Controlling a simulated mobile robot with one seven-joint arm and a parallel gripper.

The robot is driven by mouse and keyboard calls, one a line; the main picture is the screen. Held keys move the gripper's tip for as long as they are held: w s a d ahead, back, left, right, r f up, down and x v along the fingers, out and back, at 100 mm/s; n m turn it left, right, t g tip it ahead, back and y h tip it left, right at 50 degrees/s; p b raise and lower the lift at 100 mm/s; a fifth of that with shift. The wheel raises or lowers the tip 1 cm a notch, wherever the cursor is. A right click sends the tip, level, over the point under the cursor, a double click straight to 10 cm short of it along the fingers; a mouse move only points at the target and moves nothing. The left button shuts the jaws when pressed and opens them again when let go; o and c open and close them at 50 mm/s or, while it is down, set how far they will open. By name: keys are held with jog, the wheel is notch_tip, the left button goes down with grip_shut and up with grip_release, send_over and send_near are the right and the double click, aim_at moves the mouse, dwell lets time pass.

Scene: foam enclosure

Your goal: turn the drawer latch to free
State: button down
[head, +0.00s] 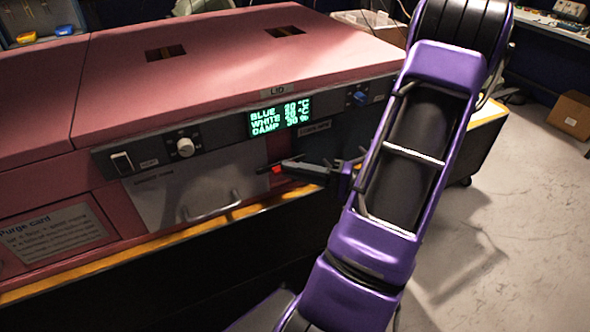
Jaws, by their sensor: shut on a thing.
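The drawer (188,180) is a pale grey front with a bar handle (212,207), set in the pink cabinet and looking closed. At its right edge is the drawer latch (277,169), of which only a small red part shows. My gripper (283,168) reaches in from the right, with its dark fingers at this red part, and is shut on it. The fingers hide most of the latch, so I cannot tell which way it is turned.
Above the drawer, a control strip carries a rocker switch (122,162), a white knob (186,147), a green-lit display (281,117) and a blue knob (360,98). A yellow edge (130,256) runs below. A purge card (52,238) is at left. Open floor (500,230) lies at right.

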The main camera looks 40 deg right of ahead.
jog(key=shift+f+t+b, duration=0.15)
jog(key=shift+t+b, duration=0.15)
jog(key=shift+w+a+f+m+t+h, duration=0.1)
jog(key=shift+a+f+m+t+h, duration=0.15)
jog(key=shift+m+t+h, duration=3.1)
jog(key=shift+w+a+f+m+t+h, duration=0.2)
jog(key=shift+m+h, duration=1.65)
jog(key=shift+m, duration=3.75)
jog(key=shift+s+a+f+m+t+h, duration=0.1)
jog(key=shift+a+f+m+t+h, duration=0.2)
jog(key=shift+m+t+h, duration=3.05)
jog(key=m+g, duration=0.2)
jog(key=g, duration=0.1)
jog(key=shift+m+g+y, duration=0.25)
jog(key=shift+m+g, duration=0.05)
jog(key=shift+m, duration=0.1)
jog(key=c, duration=0.9)
grip_release()
